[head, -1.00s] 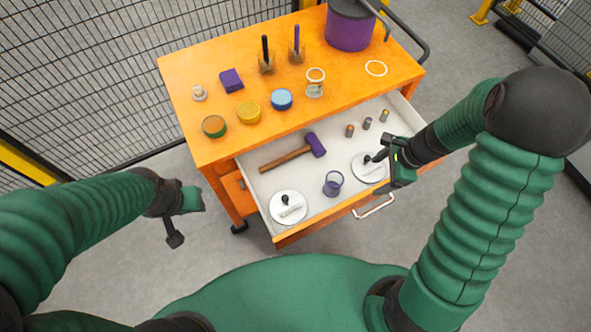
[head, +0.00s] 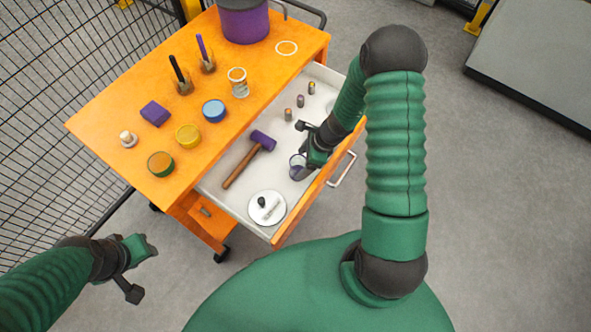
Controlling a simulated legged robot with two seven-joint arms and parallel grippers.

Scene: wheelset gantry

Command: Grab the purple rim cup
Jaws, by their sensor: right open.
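The purple rim cup (head: 297,170) is a small clear cup with a purple tint. It stands in the open white drawer (head: 232,197) of the orange cart, near the drawer's front wall. My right gripper (head: 303,145) is open right at the cup and covers part of its right side. I cannot tell whether a finger touches the cup or whether the cup is between the fingers. My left gripper (head: 137,270) is open and empty, away from the cart at the lower left.
The drawer also holds a purple-headed mallet (head: 249,157), a white round lid (head: 267,207) and several small cylinders (head: 300,101). On the orange cart top (head: 115,108) stand a clear glass (head: 238,83), round tins (head: 187,136), a purple block (head: 155,113) and a purple pot (head: 244,22).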

